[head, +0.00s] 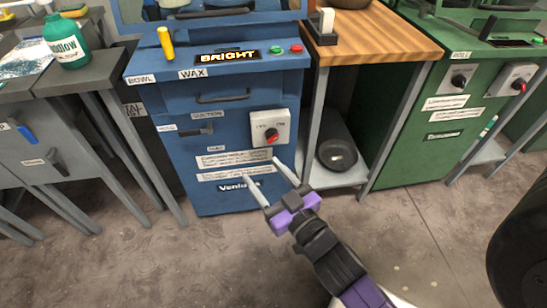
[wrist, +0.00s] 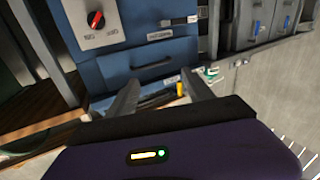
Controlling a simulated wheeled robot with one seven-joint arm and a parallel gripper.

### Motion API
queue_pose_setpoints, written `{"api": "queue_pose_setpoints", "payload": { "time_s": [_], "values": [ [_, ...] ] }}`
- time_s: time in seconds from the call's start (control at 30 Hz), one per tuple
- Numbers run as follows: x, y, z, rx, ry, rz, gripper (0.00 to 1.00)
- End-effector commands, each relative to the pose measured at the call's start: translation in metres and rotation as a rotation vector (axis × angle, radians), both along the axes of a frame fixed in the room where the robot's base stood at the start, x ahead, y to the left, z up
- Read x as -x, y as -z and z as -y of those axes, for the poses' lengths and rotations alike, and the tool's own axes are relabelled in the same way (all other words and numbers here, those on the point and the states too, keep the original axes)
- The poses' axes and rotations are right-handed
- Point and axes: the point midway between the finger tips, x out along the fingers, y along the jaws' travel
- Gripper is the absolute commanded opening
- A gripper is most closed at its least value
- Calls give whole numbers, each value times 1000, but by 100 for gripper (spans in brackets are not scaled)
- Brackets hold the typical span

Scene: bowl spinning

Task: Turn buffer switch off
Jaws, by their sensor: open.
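A white switch box (head: 284,127) with a red knob (head: 271,134) is on the front of the blue machine (head: 205,140). In the wrist view the red knob (wrist: 95,19) and its switch box (wrist: 88,38) are at the upper left. The knob's exact setting is too small to read. No label I can read says "buffer". My gripper (head: 262,173) is open and empty, in front of the blue machine's lower front. It is below the knob and apart from it. In the wrist view my gripper (wrist: 163,80) points toward the machine's drawer handle, with the switch off to the left.
Grey tables stand left. The floor in front is clear.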

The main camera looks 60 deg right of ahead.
Motion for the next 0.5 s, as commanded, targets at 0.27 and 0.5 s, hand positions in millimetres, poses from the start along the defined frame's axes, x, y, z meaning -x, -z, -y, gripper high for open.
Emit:
{"api": "queue_pose_setpoints", "payload": {
  "time_s": [0.27,0.5],
  "values": [
    [-38,74,75,-21,157,40,60],
    [-52,97,128,-94,291,82,60]
  ]
}}
